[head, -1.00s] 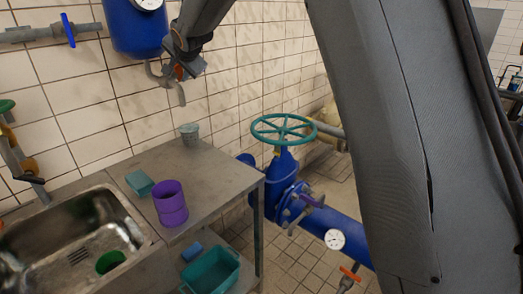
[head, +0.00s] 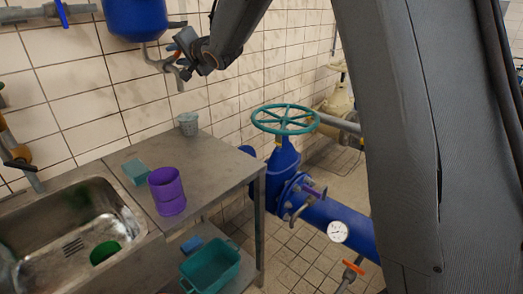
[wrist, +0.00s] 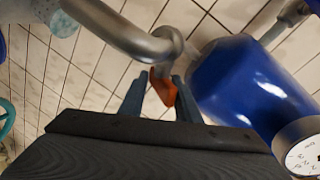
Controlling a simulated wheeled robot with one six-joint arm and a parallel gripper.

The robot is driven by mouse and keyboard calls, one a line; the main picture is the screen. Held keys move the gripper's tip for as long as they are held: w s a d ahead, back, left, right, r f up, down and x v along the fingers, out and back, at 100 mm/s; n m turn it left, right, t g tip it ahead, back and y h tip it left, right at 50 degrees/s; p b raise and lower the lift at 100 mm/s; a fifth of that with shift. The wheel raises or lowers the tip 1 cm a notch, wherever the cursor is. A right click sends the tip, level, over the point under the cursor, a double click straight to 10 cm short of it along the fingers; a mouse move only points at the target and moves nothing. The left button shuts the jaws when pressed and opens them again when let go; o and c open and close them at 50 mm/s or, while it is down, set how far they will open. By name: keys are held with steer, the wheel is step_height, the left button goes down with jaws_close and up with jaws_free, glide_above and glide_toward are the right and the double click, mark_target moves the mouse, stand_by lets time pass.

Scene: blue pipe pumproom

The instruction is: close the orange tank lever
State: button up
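The orange tank lever (wrist: 163,88) shows in the wrist view on a grey bent pipe (wrist: 135,38) beside the blue tank (wrist: 245,80). In the head view the tank (head: 136,18) hangs on the wall at the top left, and its pipe runs down to my gripper (head: 180,58). In the wrist view my gripper (wrist: 159,97) has its two fingers apart, one on each side of the orange lever. Gaps show between lever and fingers; I cannot tell whether either touches it. The lever's lower end is close to the gripper body.
A metal table (head: 215,155) below holds a purple container (head: 167,192), a teal sponge-like block (head: 136,172) and a grey cup (head: 188,124). A sink (head: 75,240) is at the left. A blue pipe with a teal handwheel (head: 285,119) stands right of the table.

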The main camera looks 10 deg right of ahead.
steer(key=shift+f+n+t+y+b, duration=0.2)
steer(key=shift+y+b, duration=0.35)
steer(key=shift+b, duration=0.85)
steer(key=shift+f+n+t+y+b, duration=0.15)
steer(key=shift+y+b, duration=0.4)
steer(key=shift+b, duration=0.8)
steer(key=shift+s+d+r, duration=0.2)
steer(key=v, duration=0.8)
steer(key=s+d+f+n+g+h+p, duration=0.1)
steer(key=s+d+f+g+h, duration=0.2)
steer(key=s+d+f, duration=0.4)
steer(key=s+d+f+n+g+h+p, duration=0.1)
steer(key=s+d+f+g+h, duration=0.2)
steer(key=f, duration=1.2)
steer(key=shift+s+d+g+h, duration=0.35)
steer(key=shift+s+d+h, duration=1.7)
steer(key=shift+d, duration=1.25)
steer(key=shift+s, duration=0.3)
